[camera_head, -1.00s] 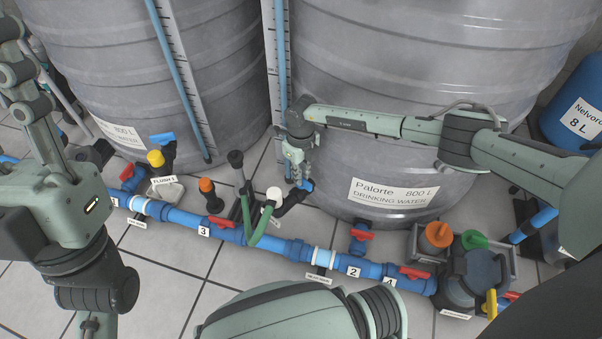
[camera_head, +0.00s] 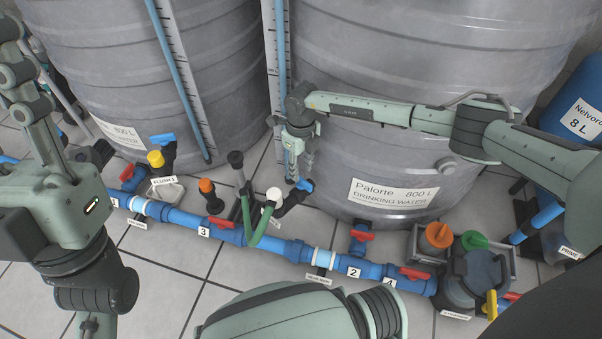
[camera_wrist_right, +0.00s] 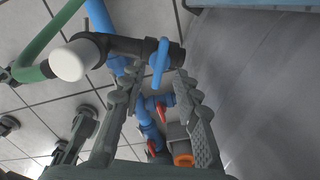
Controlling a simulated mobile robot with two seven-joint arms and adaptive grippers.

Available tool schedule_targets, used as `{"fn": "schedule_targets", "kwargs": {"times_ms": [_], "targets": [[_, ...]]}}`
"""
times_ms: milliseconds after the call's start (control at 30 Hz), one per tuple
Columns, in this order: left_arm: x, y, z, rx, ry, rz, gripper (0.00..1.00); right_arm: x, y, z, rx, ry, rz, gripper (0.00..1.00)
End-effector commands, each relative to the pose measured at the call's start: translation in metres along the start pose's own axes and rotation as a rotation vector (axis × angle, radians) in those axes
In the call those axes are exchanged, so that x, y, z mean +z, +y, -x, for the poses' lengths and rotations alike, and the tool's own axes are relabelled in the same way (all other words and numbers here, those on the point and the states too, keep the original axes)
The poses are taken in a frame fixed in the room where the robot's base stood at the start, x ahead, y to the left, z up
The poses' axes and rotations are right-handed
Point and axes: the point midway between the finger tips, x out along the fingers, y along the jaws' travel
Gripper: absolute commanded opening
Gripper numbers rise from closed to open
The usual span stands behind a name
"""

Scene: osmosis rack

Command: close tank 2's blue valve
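Tank 2's blue valve handle (camera_head: 304,185) sits on a black fitting low in front of the large grey tank (camera_head: 440,85) labelled Palorte. In the right wrist view the blue handle (camera_wrist_right: 160,62) lies crosswise to its black pipe, beside a white cap. My right gripper (camera_head: 297,175) points down just above the handle. In the wrist view its two fingers (camera_wrist_right: 158,76) are spread, with the handle showing between and beyond the tips; contact cannot be told. My left gripper (camera_head: 90,325) is partly cut off at the lower left, its fingers not clear.
A blue pipe line (camera_head: 270,245) with several red valves runs along the tiled floor. A green hose (camera_head: 262,230) and the white cap (camera_head: 274,194) stand close left of the handle. Another grey tank (camera_head: 130,70) is at left. A pump (camera_head: 475,275) stands at lower right.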

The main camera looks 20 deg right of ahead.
Motion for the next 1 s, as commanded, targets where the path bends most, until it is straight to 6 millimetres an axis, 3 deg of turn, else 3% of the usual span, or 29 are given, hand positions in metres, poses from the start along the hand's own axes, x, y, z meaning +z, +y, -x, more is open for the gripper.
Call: {"fn": "schedule_targets", "kwargs": {"times_ms": [200,400,1000], "targets": [[0.000,0.000,0.000,-0.001,-0.001,0.000,0.32,0.001,-0.001,0.049,-0.001,-0.004,-0.001,0.32],[0.000,0.000,0.000,-0.001,-0.001,0.000,0.32,0.000,0.000,0.076,0.000,-0.001,-0.001,0.32],[0.000,0.000,0.000,-0.001,-0.001,0.000,0.32,0.000,0.000,0.084,0.000,-0.001,-0.001,0.32]]}}
